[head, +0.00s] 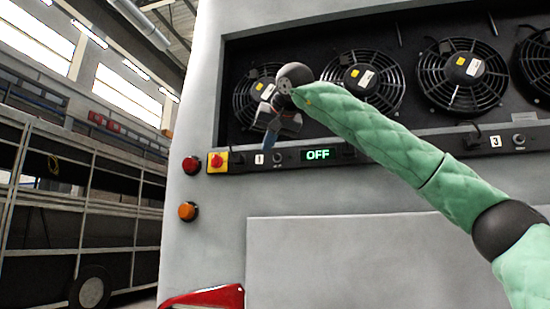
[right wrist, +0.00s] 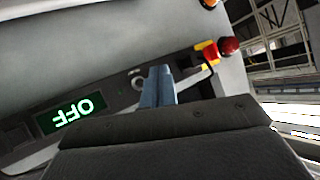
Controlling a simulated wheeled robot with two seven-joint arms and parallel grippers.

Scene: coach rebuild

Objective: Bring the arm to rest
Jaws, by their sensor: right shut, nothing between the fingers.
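My right arm (head: 385,132), in a green quilted sleeve, comes in from the right and reaches across the rear of the coach. My right gripper (head: 268,138) is in front of the leftmost fan, just above the control strip, with its fingers pointing down. It is shut and empty. In the right wrist view its blue-grey fingers (right wrist: 157,86) are together, in front of the strip near a key switch. I cannot tell whether they touch the strip. My left gripper is not in view.
Several fans (head: 364,80) sit in a dark recess. The strip has a green OFF display (head: 318,154) and a red knob on yellow (head: 217,162). Red (head: 192,165) and orange (head: 187,211) lamps are on the coach's left edge.

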